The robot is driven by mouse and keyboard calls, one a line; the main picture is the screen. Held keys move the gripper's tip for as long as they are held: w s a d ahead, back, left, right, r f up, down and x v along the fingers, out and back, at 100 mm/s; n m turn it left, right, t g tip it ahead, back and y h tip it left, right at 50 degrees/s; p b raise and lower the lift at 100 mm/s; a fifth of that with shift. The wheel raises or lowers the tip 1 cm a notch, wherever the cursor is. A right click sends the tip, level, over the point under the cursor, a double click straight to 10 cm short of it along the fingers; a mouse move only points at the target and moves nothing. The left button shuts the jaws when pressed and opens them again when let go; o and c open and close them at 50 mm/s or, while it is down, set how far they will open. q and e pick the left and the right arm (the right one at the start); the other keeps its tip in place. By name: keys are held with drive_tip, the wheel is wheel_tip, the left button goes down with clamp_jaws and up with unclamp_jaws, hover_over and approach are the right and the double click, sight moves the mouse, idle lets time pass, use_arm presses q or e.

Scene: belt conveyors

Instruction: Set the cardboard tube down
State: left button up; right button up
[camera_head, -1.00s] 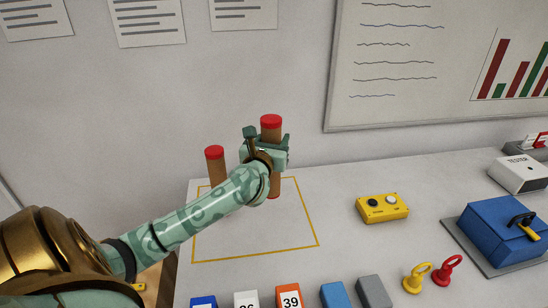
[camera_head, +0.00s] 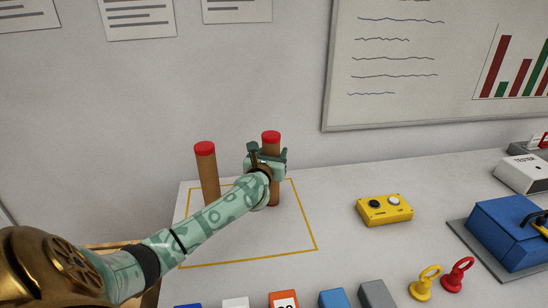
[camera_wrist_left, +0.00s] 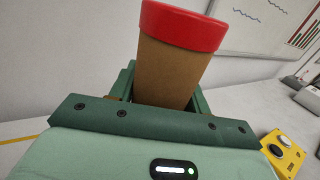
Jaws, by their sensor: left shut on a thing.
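My left gripper (camera_head: 268,158) is shut on a brown cardboard tube (camera_head: 274,190) with a red cap. The tube is upright, at the back right part of the yellow outlined square (camera_head: 308,220) on the table. Its lower end appears at or very near the table top; I cannot tell whether it touches. In the left wrist view the tube (camera_wrist_left: 170,72) stands between the green jaws, red cap up. A second red-capped tube (camera_head: 207,178) stands upright to the left, its foot partly hidden by my left arm. My right gripper is not in view.
A yellow button box (camera_head: 385,209) is to the right, with a blue box (camera_head: 508,232) beyond it. Several small blocks, including a blue one (camera_head: 333,300), line the front edge. Yellow and red eye bolts (camera_head: 457,273) stand nearby. The middle of the outlined square is clear.

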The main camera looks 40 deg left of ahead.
use_arm(q)
drive_tip(key=shift+r, duration=0.1)
drive_tip(key=shift+f, duration=0.2)
drive_tip(key=o, duration=1.3)
drive_tip(key=shift+r, duration=0.35)
drive_tip(key=p+v, duration=0.3)
drive_tip(key=v, duration=0.9)
drive_tip(key=shift+f, duration=0.15)
